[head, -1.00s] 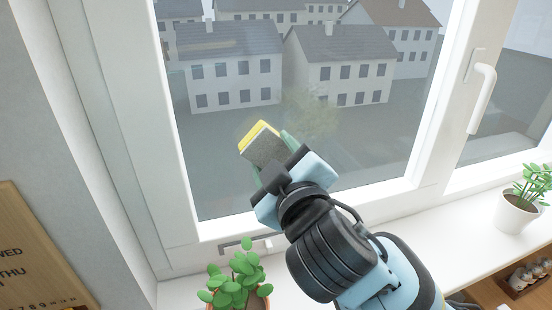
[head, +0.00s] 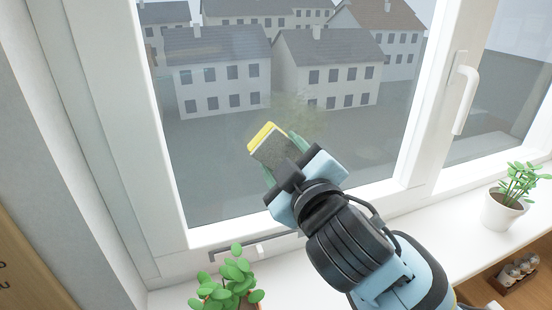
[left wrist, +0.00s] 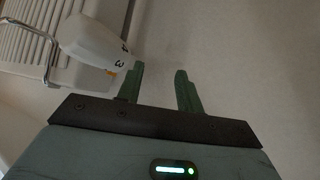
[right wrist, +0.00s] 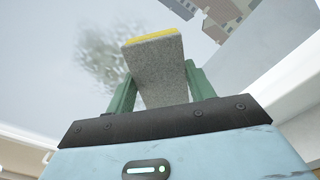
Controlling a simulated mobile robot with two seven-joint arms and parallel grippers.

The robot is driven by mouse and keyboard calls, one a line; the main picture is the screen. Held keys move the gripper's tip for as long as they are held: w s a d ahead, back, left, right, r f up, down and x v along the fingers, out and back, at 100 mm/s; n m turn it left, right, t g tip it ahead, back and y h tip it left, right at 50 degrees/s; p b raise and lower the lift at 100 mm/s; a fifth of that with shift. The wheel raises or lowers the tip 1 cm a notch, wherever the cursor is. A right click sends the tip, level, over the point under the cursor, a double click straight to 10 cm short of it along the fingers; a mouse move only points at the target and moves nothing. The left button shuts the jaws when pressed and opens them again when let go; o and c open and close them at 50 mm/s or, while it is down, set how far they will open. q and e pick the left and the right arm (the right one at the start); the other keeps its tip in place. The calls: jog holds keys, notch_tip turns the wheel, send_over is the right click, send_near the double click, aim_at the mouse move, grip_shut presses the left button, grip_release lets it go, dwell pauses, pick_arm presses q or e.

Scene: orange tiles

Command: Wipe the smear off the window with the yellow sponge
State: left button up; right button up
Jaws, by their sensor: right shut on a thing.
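My right gripper (head: 284,160) is shut on the yellow sponge (head: 264,136), which has a grey face and a yellow layer at its far end. The sponge (right wrist: 158,65) also shows between the fingers in the right wrist view. It is in front of the lower part of the window pane (head: 200,150); I cannot tell whether it touches the glass. A hazy, speckled patch (right wrist: 100,55) shows beside the sponge, and a faint brownish one in the head view (head: 298,108); I cannot tell smear from tree outside. My left gripper (left wrist: 158,80) is open and empty, away from the window.
A potted plant (head: 228,280) stands on the sill below the window, left of my right arm. Another plant in a white pot (head: 503,208) stands at the right. The window handle (head: 465,98) sticks out on the right frame. In the left wrist view are a radiator (left wrist: 25,50) and a white object (left wrist: 92,40).

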jog(key=shift+d, duration=0.1)
jog(key=shift+w+d, duration=0.35)
jog(key=shift+d, duration=0.45)
jog(key=shift+w+d, duration=0.35)
jog(key=shift+d, duration=0.4)
jog(key=shift+d, duration=0.1)
jog(key=shift+w+d, duration=0.25)
jog(key=shift+d, duration=0.6)
jog(key=shift+w+d, duration=0.25)
jog(key=shift+d, duration=0.55)
jog(key=shift+w+d, duration=0.3)
jog(key=shift+d, duration=0.55)
jog(key=shift+w+d, duration=0.3)
jog(key=shift+d, duration=0.5)
jog(key=shift+r, duration=1.1)
jog(key=shift+s+a+f, duration=0.1)
jog(key=shift+s+a, duration=0.2)
jog(key=shift+a, duration=0.6)
jog(key=shift+s+a, duration=0.3)
jog(key=shift+a, duration=0.55)
